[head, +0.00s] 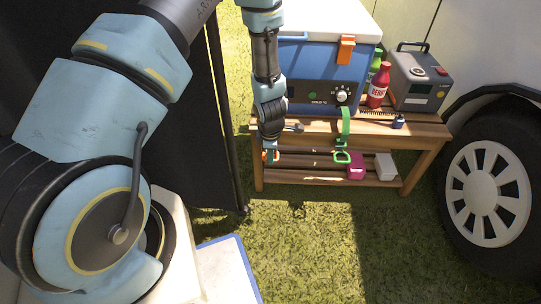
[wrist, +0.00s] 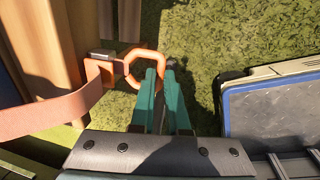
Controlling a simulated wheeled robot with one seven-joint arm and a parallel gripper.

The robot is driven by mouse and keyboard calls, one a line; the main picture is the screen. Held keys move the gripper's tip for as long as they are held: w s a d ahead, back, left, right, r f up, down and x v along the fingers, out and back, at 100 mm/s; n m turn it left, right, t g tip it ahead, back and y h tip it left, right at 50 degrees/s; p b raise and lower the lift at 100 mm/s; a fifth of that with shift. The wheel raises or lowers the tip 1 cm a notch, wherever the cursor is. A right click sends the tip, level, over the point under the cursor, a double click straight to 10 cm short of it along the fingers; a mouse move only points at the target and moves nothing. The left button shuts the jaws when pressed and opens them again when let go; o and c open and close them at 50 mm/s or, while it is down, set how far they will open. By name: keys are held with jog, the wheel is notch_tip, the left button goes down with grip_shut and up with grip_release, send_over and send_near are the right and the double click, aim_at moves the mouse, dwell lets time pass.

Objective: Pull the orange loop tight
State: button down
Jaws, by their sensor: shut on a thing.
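The orange loop (wrist: 129,68) is an angular ring in the wrist view. It joins a flat orange strap (wrist: 65,108) through a dark buckle, beside a wooden leg at the left. My gripper (wrist: 160,78) is shut on the ring's near right side, with its teal fingers over it. The strap sags in a curve toward the lower left. In the head view my gripper (head: 269,172) hangs at the left front of the wooden bench (head: 420,129). Only a small bit of orange (head: 276,156) shows there, mostly hidden by my gripper.
A blue cooler (head: 310,63) with an orange latch (head: 346,49) stands on the bench. A green strap (head: 345,126) hangs in front. A red bottle (head: 378,86) and grey box (head: 420,75) stand right. A wheel (head: 487,194) is far right. Grass in front is clear.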

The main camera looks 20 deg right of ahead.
jog(key=s+a+b, duration=0.1)
jog(key=s+a, duration=0.1)
jog(key=s, duration=0.3)
jog(key=shift+s+a+b, duration=0.3)
jog(key=c, duration=0.9)
grip_release()
notch_tip(320, 180, up, 11)
jog(key=s+p, duration=0.1)
jog(key=p, duration=0.2)
jog(key=shift+s+a+f, duration=0.15)
jog(key=shift+s+a, duration=0.15)
jog(key=shift+a, duration=0.05)
